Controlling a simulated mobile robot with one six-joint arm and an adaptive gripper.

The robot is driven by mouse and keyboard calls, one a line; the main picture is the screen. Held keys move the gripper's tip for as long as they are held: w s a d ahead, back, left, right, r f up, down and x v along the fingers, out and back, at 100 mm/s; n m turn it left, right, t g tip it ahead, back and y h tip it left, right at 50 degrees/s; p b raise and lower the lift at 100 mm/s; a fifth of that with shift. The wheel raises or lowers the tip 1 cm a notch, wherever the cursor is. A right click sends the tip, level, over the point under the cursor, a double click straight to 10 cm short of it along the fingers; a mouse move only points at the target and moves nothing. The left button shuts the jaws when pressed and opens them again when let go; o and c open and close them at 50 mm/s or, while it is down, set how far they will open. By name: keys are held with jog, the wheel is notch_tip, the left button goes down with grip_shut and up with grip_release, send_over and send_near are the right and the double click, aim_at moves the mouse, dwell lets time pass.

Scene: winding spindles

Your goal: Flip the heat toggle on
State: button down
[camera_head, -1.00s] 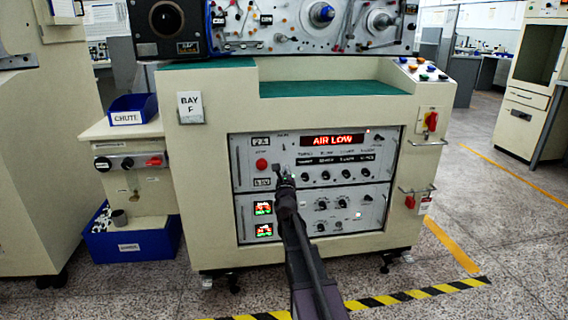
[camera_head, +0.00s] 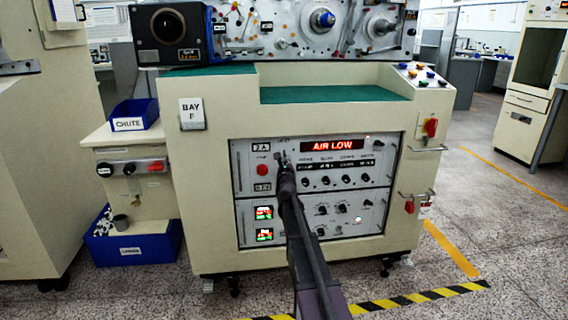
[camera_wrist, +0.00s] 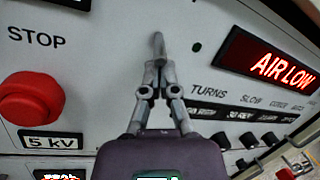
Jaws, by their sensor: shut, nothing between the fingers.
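A grey metal toggle lever (camera_wrist: 159,44) stands on the white control panel, just beyond my fingertips in the wrist view. Its label cannot be read, and its lower part is hidden by the fingers. My gripper (camera_wrist: 153,75) is shut and empty, with its tips right at the lever; I cannot tell whether they touch it. In the head view my gripper (camera_head: 285,162) is at the upper panel, between the red stop button (camera_head: 262,170) and the row of black knobs, and covers most of the toggle area.
The stop button (camera_wrist: 30,98) is close on the left in the wrist view, above a "5 kV" plate (camera_wrist: 52,141). A red "AIR LOW" display (camera_wrist: 268,63) and the knobs (camera_wrist: 246,140) are on the right. A handle (camera_head: 238,168) stands out at the panel's left edge.

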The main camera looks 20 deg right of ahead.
jog(key=shift+a, duration=0.2)
jog(key=shift+d, duration=0.2)
jog(key=shift+s+a+r+p, duration=0.1)
jog(key=shift+s+r+p, duration=0.3)
jog(key=shift+r+p, duration=0.2)
dwell(1.0)
jog(key=shift+s+r+p, duration=0.15)
jog(key=shift+r+p, duration=0.3)
jog(key=shift+s+a, duration=0.1)
